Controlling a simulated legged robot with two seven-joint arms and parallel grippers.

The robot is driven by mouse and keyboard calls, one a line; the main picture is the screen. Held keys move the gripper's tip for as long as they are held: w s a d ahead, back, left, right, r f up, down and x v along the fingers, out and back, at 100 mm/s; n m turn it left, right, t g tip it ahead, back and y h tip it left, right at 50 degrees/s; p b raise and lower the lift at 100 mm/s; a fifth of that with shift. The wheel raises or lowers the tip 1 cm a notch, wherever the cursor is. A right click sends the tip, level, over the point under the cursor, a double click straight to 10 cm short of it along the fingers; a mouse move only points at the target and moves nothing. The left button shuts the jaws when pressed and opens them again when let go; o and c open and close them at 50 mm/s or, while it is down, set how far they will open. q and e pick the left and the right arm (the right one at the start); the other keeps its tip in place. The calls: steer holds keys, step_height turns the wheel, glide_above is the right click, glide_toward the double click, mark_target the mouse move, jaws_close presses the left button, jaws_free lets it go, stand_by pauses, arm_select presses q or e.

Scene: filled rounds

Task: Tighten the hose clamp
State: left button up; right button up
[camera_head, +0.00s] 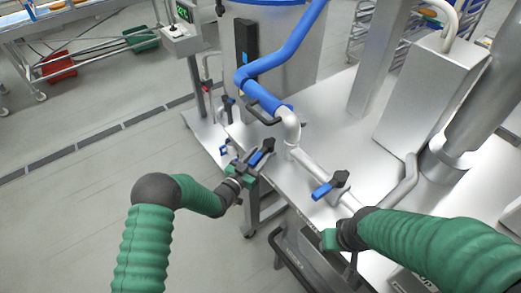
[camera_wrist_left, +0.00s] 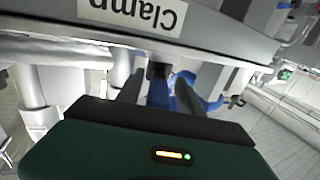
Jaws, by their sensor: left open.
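The blue hose (camera_head: 275,60) runs down to a white pipe elbow (camera_head: 290,122). A dark curved handle (camera_head: 263,113) sits at the hose's lower end; I cannot tell whether it is the clamp itself. My left gripper (camera_head: 258,157) is open at the table edge, at a blue-and-black lever. In the left wrist view a blue lever (camera_wrist_left: 160,92) with a black top lies between the open fingers (camera_wrist_left: 158,85); contact is unclear. A white label reading "Clamp" (camera_wrist_left: 135,14) is on the metal edge above it. My right gripper (camera_head: 332,240) is mostly hidden by its arm.
Another blue-and-black valve lever (camera_head: 330,186) is on the white pipe to the right. A steel tank (camera_head: 290,35) stands behind. A metal box (camera_head: 425,100) and thick pipes crowd the right of the steel table (camera_head: 325,125).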

arm_select(q)
steer(key=shift+w+d+r, duration=0.15)
steer(key=shift+d+r, duration=0.05)
steer(key=shift+d, duration=0.1)
steer(key=shift+d+r, duration=0.1)
steer(key=shift+w+f, duration=0.15)
steer(key=shift+f, duration=0.05)
steer(key=c, duration=0.6)
jaws_close()
steer(key=shift+r, duration=0.1)
steer(key=shift+r, duration=0.15)
